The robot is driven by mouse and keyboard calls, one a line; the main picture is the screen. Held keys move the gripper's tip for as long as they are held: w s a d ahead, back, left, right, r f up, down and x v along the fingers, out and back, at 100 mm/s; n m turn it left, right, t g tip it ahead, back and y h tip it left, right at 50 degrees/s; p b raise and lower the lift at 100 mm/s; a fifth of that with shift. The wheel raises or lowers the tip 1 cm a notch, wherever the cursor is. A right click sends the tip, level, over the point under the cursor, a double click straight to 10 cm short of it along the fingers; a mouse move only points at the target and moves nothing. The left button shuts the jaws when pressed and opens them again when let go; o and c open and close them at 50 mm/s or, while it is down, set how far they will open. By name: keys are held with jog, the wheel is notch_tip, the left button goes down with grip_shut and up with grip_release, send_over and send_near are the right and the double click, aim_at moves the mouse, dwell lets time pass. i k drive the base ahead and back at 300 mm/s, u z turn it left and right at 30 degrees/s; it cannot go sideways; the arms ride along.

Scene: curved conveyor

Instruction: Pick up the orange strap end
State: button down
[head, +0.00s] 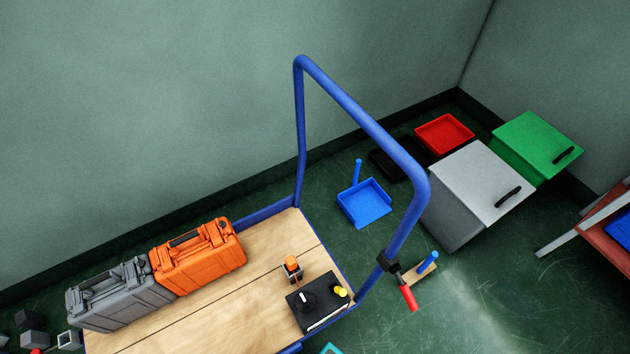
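A small orange piece (291,263) sits on a small dark and grey block on the wooden deck of the trolley (235,308). It may be the orange strap end, but it is too small to tell. A larger orange case (200,258) lies on the deck to its left. My gripper is not in view.
A grey case (118,296) is beside the orange one. A black box (318,302) with a white and a yellow knob is at the deck's right end. The trolley's blue handle (365,115) rises there, with a red-handled clamp (408,297) on it. Bins stand behind.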

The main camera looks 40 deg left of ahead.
aim_at(290, 265)
jog(key=u, duration=1.45)
jog(key=i, duration=0.25)
jog(key=u, duration=0.3)
